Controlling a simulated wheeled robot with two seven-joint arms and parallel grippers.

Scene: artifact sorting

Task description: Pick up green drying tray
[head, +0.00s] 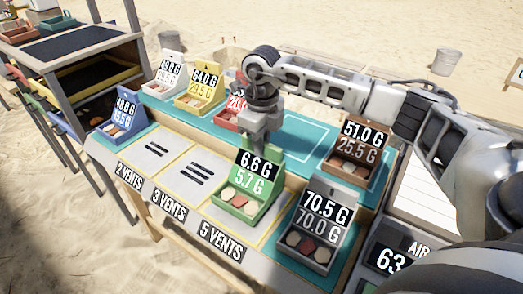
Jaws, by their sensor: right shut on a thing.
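The green drying tray (246,207) is in the head view, near the front middle of the table. It has an upright back label reading 6.6 G and 5.7 G and several round pieces in its shallow front. My right arm comes in from the right, and my right gripper (261,143) points down at the top of the green tray's label board. The gripper is shut on the tray; its fingertips are partly hidden behind the board. The tray is over or on the 5 VENTS section; I cannot tell if it touches the surface. My left gripper is not in view.
A grey tray (306,241) stands close to the right, a brown tray (350,168) behind it. A red tray (228,118) is behind my gripper. Yellow (198,98), white (165,87) and blue (122,128) trays stand left. The 2 and 3 VENTS sections are clear.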

